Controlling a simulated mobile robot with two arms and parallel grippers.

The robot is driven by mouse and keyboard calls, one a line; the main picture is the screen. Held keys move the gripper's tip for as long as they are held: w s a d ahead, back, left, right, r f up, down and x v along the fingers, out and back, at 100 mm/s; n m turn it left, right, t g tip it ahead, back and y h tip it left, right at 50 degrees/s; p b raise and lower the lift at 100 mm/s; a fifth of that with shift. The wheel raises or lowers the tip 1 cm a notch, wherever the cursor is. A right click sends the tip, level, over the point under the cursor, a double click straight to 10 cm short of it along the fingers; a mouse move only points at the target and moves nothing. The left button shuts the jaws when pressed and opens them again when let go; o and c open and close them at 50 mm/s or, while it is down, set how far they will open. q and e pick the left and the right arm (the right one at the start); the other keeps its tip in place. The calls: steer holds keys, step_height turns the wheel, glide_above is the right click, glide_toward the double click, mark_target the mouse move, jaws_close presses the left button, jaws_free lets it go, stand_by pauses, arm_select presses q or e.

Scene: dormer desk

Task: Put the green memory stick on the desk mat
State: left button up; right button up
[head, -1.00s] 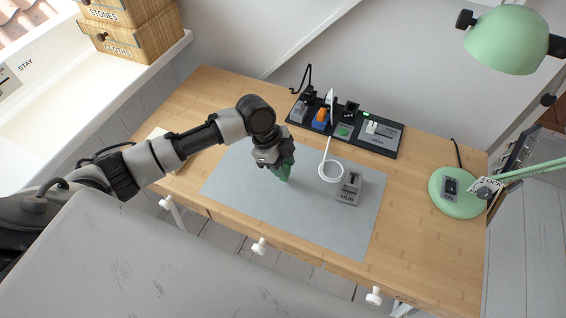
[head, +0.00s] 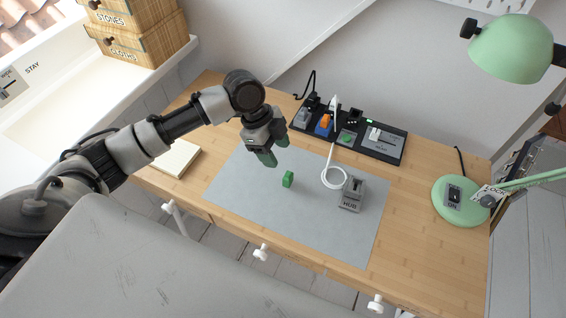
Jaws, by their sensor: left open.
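The green memory stick (head: 288,179) stands on the grey desk mat (head: 310,220), left of the hub and apart from it. My left gripper (head: 272,153) is open and empty, its green-tipped fingers above the mat, up and to the left of the stick. A gap shows between the fingers and the stick. My right gripper is not in the picture.
A grey hub (head: 352,194) with a white cable (head: 334,178) sits on the mat's right part. A black strip with several devices (head: 385,153) lies behind. A green lamp (head: 457,201) stands at right, a notepad (head: 177,158) at left. The mat's front is clear.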

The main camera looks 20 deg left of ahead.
arm_select(q)
steer(key=shift+v, duration=2.3)
